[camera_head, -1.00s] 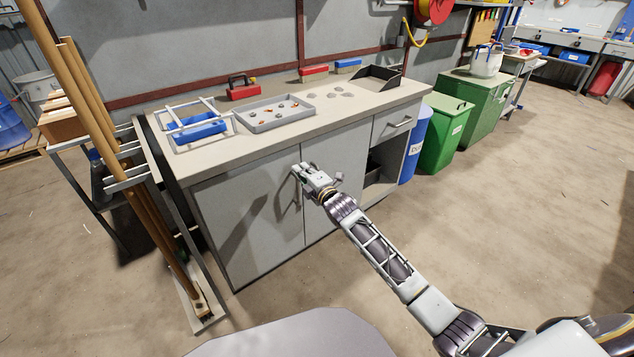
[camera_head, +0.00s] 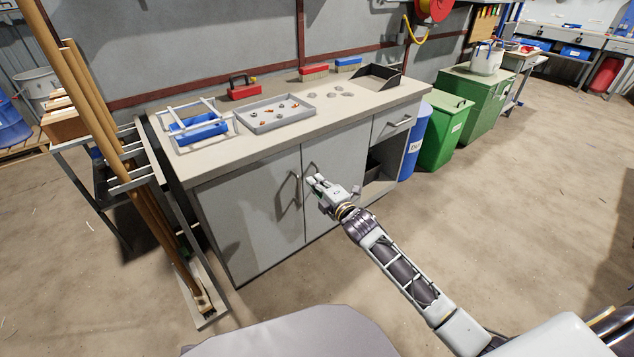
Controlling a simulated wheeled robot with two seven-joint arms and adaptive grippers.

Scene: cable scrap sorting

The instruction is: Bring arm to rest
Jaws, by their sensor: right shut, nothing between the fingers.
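My right arm reaches in from the lower right of the head view. Its gripper (camera_head: 316,183) is shut and empty. It hangs in front of the grey cabinet's doors (camera_head: 250,208), below the worktop and just right of the left door's handle (camera_head: 295,188). Whether it touches the cabinet cannot be told, but no hold on a handle shows. My left gripper is not in view.
On the worktop (camera_head: 215,163) are a blue bin (camera_head: 200,130) in a white frame, a grey tray (camera_head: 272,128) with small scraps, and a black open tray (camera_head: 377,79). Green bins (camera_head: 445,135) stand right of the cabinet. A rack with poles (camera_head: 150,190) stands left. The floor at right is clear.

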